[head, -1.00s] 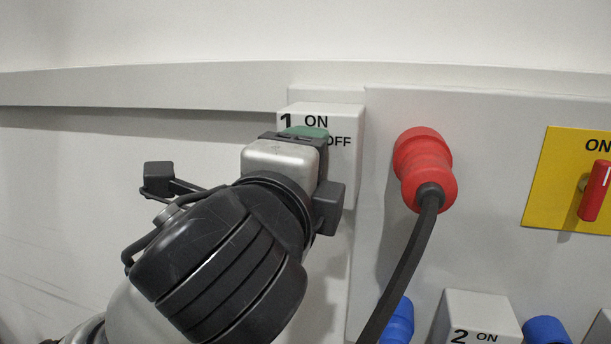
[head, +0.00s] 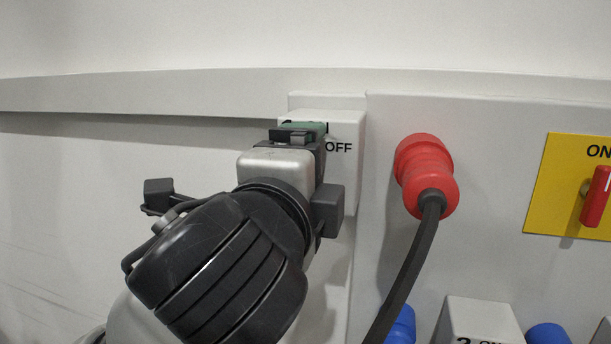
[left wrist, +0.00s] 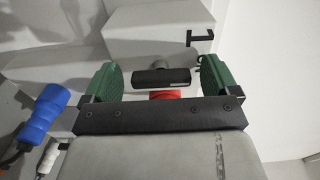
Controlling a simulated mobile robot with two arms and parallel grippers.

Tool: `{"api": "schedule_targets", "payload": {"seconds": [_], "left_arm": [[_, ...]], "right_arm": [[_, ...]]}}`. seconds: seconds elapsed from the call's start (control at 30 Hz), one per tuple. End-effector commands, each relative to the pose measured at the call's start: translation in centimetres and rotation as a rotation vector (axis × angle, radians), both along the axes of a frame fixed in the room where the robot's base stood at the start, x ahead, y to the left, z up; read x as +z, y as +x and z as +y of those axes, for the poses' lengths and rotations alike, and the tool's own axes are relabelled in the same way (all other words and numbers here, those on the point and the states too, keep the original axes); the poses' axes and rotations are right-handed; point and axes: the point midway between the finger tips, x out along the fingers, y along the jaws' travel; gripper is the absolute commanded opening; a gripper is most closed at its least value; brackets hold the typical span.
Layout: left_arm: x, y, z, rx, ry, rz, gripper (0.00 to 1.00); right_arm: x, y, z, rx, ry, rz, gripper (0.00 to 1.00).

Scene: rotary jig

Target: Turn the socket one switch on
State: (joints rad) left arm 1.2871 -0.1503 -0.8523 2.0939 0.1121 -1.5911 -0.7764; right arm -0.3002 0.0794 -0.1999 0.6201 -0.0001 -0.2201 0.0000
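The socket one box (head: 343,180) is a white housing on the wall panel, with "OFF" readable at its right in the head view. Its "1" and "ON" marks are mostly hidden behind my left gripper (head: 303,133). In the left wrist view, my left gripper (left wrist: 155,82) is open, with a green pad on each side. A black bar-shaped switch handle (left wrist: 163,75) shows between the pads, with a gap on both sides. I cannot tell how deep the pads reach around it. The head view hides the handle. My right gripper is not in view.
A red plug (head: 426,175) with a thick black cable sits right of the box. Further right is a yellow plate (head: 560,185) with a red rotary handle (head: 597,197). A second white box (head: 480,318) and blue connectors (head: 400,325) are below. The wall at left is clear.

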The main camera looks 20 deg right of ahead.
Motion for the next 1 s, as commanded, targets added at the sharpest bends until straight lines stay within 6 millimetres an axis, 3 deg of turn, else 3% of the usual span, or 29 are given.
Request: {"api": "schedule_targets", "payload": {"seconds": [0.3, 0.7, 1.0], "left_arm": [[0.0, -0.6, 0.4, -0.001, 0.0, -0.004, 0.89], [-0.1, -6.9, 4.5, -0.003, -0.002, -0.006, 0.89], [0.0, -8.9, 6.0, -0.001, 0.002, -0.001, 0.89]], "right_arm": [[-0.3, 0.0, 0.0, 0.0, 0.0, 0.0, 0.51], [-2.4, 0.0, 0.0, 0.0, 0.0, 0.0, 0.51], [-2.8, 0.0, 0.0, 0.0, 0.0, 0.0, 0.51]]}}
